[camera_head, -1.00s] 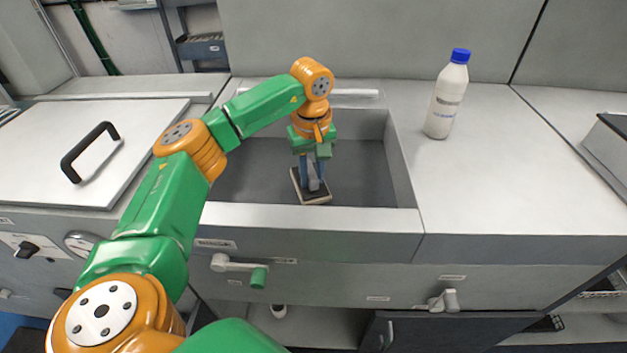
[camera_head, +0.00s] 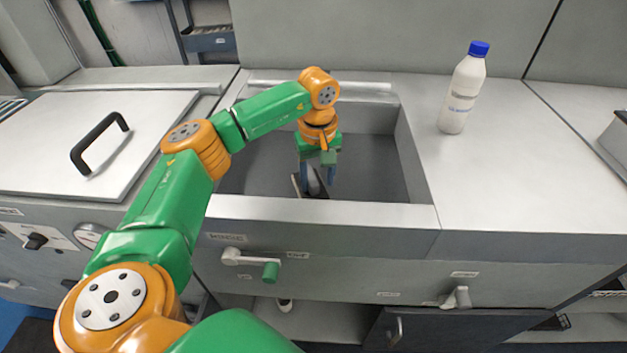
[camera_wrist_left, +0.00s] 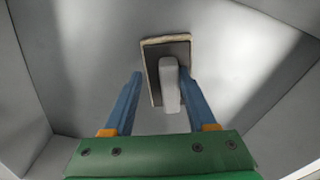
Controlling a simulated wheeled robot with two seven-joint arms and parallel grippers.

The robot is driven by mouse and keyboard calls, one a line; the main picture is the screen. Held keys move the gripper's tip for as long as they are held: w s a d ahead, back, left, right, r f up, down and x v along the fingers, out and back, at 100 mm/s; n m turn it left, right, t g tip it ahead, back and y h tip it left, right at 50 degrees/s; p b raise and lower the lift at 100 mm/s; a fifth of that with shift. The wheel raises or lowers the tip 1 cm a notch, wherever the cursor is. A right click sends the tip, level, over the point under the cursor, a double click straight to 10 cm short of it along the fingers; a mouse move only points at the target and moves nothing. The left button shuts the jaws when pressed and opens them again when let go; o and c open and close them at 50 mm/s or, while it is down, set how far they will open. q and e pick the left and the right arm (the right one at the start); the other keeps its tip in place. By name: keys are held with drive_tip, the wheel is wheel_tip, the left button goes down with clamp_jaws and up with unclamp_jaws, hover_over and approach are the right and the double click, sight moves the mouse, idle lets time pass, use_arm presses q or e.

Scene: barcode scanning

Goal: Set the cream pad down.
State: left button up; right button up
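The cream pad (camera_wrist_left: 151,88) has a cream rim, a dark upper face and a light grey handle (camera_wrist_left: 169,84). It lies inside the sunken basin, apparently on its floor; in the head view (camera_head: 296,184) the front rim hides its lower part. My left gripper (camera_head: 316,186) points down into the basin from above. Its blue fingers (camera_wrist_left: 160,76) stand apart, with the handle between them; a clear gap shows on the left side of the handle, and the right finger is close to it. My right gripper is not in view.
A white bottle with a blue cap (camera_head: 463,92) stands on the right counter. A lid with a black handle (camera_head: 97,143) lies at left.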

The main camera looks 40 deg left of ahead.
sight(314, 178)
use_arm(q)
drive_tip(key=shift+w+d, duration=0.3)
drive_tip(key=shift+d, duration=0.05)
drive_tip(key=shift+r, duration=0.4)
wheel_tip(314, 178, up, 12)
drive_tip(key=s+a+p, duration=0.1)
drive_tip(key=p, duration=0.2)
drive_tip(key=shift+a+f, duration=0.2)
drive_tip(key=shift+f, duration=0.05)
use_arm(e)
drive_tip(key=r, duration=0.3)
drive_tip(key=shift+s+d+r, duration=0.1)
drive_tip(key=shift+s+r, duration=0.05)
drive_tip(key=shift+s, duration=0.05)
